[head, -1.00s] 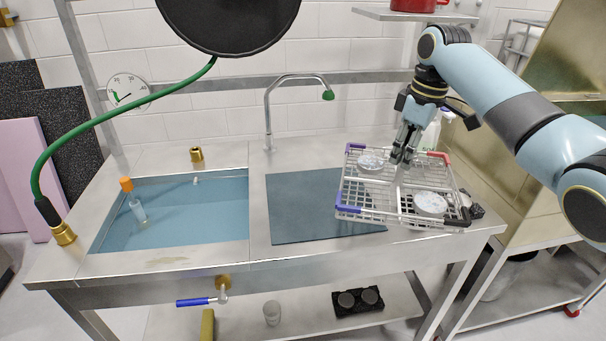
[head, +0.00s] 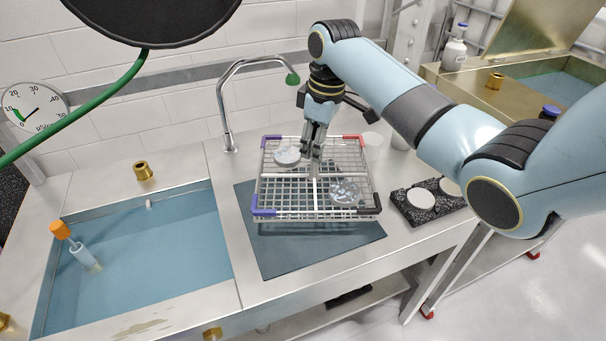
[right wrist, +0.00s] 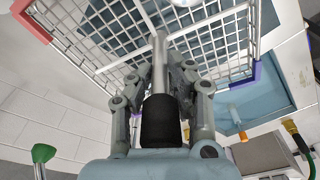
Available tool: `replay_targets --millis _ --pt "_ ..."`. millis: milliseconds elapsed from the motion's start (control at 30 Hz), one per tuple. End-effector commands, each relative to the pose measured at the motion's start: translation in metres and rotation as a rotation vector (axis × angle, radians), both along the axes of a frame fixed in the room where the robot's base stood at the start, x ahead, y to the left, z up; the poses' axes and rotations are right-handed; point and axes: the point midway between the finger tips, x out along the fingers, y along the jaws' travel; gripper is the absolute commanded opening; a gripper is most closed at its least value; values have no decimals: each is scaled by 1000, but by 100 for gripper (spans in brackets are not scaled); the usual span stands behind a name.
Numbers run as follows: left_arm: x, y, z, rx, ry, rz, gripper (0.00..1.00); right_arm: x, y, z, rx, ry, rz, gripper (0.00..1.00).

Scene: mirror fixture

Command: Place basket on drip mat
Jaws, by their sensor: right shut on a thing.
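The wire basket (head: 268,190) has purple, red and black corners and holds round clear dishes (head: 345,192). It hangs over the dark blue-grey drip mat (head: 300,255), seemingly a little above it, with mat showing in front and at the left. My right gripper (head: 313,163) is shut on the basket's central handle. In the right wrist view the fingers (right wrist: 160,75) close around the grey handle post (right wrist: 159,50), with the basket grid (right wrist: 215,45) beyond. The basket hides the mat's back part. My left gripper is in neither current view.
A sink basin (head: 140,265) with an orange-capped tube (head: 75,246) lies left of the mat. A faucet (head: 228,110) stands behind. A black speckled block with white discs (head: 420,200) is at the right. A dark round disc (head: 150,15) hangs at top left.

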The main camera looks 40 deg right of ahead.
Motion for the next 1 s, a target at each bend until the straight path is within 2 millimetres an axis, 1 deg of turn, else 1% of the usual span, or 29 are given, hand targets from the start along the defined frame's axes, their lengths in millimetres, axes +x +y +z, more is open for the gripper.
replay_targets --millis 33,100,200,300,367,500,600,700,967,1000 --pt "1 0 5 0 -2 0 0 -3 11 -3 3 -2 2 0" --pt "3 0 7 0 -4 0 0 -6 22 -10 1 -3 1 0" --pt "7 0 9 0 -11 -1 0 -9 31 -18 0 -4 1 0" --pt "10 0 10 0 -16 0 0 -10 36 -21 -1 -4 1 0" --pt "11 0 10 0 -17 0 0 -10 36 -26 -1 -3 0 0" --pt "11 0 11 0 -17 0 0 -11 36 -47 -1 0 -1 0" --pt "10 0 12 0 -17 0 0 -10 36 -58 -2 -2 0 0" --pt "10 0 12 0 -16 0 0 -10 36 -62 -2 -4 1 0" --pt "9 0 11 0 -13 0 0 -10 36 -63 -2 -4 1 0" --pt "9 0 11 0 -13 0 0 -11 36 -64 -2 -1 0 17"
